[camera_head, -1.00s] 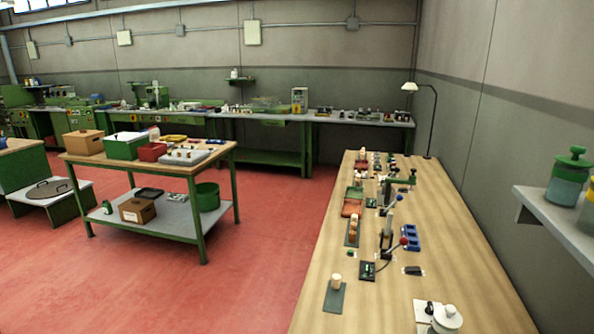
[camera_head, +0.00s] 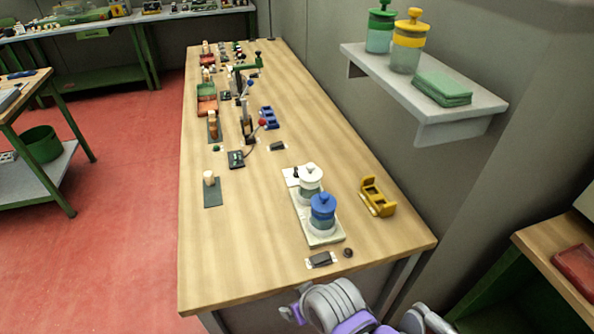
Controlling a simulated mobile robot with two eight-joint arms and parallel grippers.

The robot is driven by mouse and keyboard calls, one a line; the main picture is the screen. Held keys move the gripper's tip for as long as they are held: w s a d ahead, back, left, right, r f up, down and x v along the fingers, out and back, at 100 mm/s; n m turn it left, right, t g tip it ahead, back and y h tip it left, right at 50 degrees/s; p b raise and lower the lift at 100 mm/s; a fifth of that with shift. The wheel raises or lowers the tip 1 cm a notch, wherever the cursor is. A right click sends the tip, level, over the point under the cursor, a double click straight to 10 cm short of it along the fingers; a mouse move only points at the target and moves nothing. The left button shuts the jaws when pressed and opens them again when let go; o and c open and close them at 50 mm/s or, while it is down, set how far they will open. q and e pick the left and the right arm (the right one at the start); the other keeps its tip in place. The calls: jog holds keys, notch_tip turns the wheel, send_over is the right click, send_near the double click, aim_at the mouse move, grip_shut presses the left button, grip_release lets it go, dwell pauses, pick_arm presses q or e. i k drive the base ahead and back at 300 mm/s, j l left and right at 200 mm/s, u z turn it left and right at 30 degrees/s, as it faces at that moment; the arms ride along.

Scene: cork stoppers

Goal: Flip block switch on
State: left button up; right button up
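A long wooden workbench (camera_head: 225,250) holds several small devices, and I cannot tell for sure which one is the block switch. A small dark block on a pale plate (camera_head: 320,259) lies near the bench's front edge. A similar dark block (camera_head: 277,146) lies further back, right of a dark box with green marks (camera_head: 236,159). Their on or off positions are too small to tell. Grey and purple parts of my own arm show at the bottom edge, in front of the bench. No fingertips of either gripper show.
White-lidded (camera_head: 311,182) and blue-lidded (camera_head: 322,212) jars stand on a pale base. A yellow holder (camera_head: 376,196) sits to their right. A wall shelf (camera_head: 430,102) holds jars and green cloths. The bench's front left is clear, and red floor lies to its left.

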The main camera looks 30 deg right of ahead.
aim_at(325, 256)
jog(key=l+z, duration=0.25)
jog(key=z, duration=0.25)
jog(key=l+z, duration=0.25)
jog(key=z, duration=0.25)
jog(key=i, duration=0.05)
